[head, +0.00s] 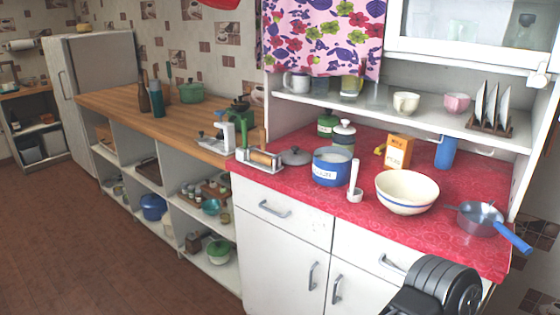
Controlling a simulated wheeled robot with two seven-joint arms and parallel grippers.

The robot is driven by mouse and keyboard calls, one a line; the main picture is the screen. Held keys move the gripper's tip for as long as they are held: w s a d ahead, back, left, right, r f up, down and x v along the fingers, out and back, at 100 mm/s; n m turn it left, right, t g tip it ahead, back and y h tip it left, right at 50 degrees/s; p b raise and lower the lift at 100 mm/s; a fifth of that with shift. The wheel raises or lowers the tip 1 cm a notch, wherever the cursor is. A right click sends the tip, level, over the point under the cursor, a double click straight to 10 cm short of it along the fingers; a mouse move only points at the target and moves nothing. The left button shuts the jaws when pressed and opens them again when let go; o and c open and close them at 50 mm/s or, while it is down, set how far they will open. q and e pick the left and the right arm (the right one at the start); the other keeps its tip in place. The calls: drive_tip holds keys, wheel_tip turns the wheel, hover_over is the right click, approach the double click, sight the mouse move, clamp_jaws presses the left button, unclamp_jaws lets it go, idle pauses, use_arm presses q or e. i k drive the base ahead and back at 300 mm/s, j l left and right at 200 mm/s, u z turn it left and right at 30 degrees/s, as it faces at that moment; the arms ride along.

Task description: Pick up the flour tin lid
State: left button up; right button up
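A round grey lid (295,156) with a small knob lies flat on the red oilcloth of the right-hand counter. It sits just left of a blue tin (331,168) with a white label, whose lettering is too small to read surely. The tin's top looks uncovered. The lid appears clear of the tin, with a small gap. Neither of my grippers shows in the head view. Only a dark ribbed part of my arm comes in at the bottom right, in front of the cabinet and well away from the lid.
A napkin or utensil stand (260,158) is left of the lid, green canister (327,124) behind. A white upright utensil holder (354,183), cream bowl (407,191), orange box (398,152) and blue-handled pan (482,219) stand to the right. A shelf (330,100) overhangs the back.

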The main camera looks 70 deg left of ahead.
sight(295, 156)
drive_tip(key=u, duration=2.3)
drive_tip(key=i+j, duration=0.15)
drive_tip(key=j, duration=0.15)
drive_tip(key=i+j, duration=0.15)
drive_tip(key=j, duration=0.2)
drive_tip(key=i+j, duration=0.2)
drive_tip(key=i+j+z, duration=0.1)
drive_tip(key=j, duration=0.3)
drive_tip(key=i+j, duration=0.2)
drive_tip(key=j, duration=0.15)
drive_tip(key=z, duration=1.75)
